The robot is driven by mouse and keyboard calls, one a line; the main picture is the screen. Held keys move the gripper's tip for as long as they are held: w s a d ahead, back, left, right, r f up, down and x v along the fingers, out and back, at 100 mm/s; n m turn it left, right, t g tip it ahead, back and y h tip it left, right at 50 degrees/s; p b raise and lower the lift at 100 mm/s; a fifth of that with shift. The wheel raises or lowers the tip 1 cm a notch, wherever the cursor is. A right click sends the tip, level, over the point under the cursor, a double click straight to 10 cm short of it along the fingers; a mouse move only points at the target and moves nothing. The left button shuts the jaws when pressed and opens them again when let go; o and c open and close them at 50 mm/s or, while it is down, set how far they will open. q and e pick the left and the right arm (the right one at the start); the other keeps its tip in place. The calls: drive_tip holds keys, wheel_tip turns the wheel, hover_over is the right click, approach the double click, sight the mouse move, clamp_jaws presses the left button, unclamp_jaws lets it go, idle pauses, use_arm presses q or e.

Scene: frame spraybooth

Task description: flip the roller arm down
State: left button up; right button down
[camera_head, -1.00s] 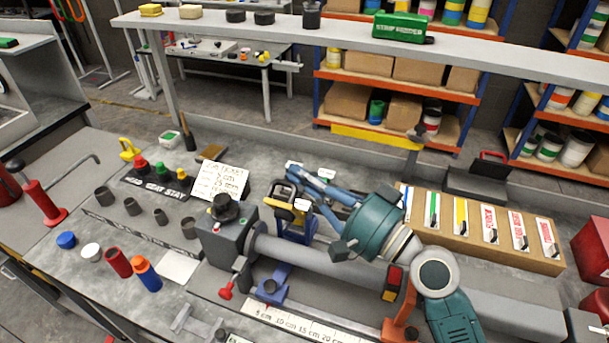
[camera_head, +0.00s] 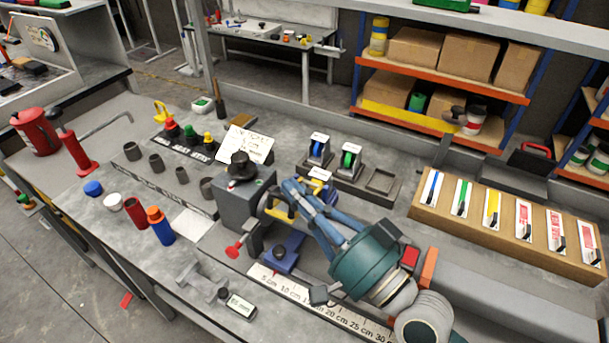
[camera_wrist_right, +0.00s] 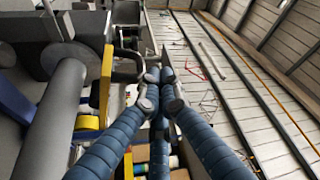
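The roller arm, a yellow-edged part (camera_head: 279,213), sits just right of the grey headstock block (camera_head: 236,206) with the black knob. It is partly hidden behind my fingers, so its exact tilt is unclear. In the right wrist view its yellow bar (camera_wrist_right: 105,86) stands left of my fingers, beside a grey cylinder (camera_wrist_right: 58,108). My right gripper (camera_head: 298,187) has its blue fingers across the roller arm. In the right wrist view its fingertips (camera_wrist_right: 161,90) are drawn close together with nothing seen between them. My left gripper is out of view.
A blue clamp base (camera_head: 284,252) and a ruler strip (camera_head: 305,297) lie in front. A red-handled lever (camera_head: 234,249) sticks out nearby. Blue and green spools (camera_head: 349,160) stand behind. A box of coloured cards (camera_head: 480,225) is at right. Cups and bottles stand left.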

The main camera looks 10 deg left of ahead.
sight(292, 221)
drive_tip(key=shift+s+a+f+b, duration=0.2)
drive_tip(key=shift+s+f, duration=0.1)
drive_tip(key=shift+f, duration=0.25)
drive_tip(key=shift+s+a+f+b, duration=0.15)
drive_tip(key=shift+s+f, duration=0.15)
drive_tip(key=shift+f, duration=0.25)
drive_tip(key=shift+s+f, duration=0.2)
drive_tip(key=shift+f, duration=0.3)
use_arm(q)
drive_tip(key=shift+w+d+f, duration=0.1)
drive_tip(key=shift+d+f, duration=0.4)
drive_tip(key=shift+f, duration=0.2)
use_arm(e)
drive_tip(key=shift+s+f, duration=0.1)
drive_tip(key=shift+f, duration=0.05)
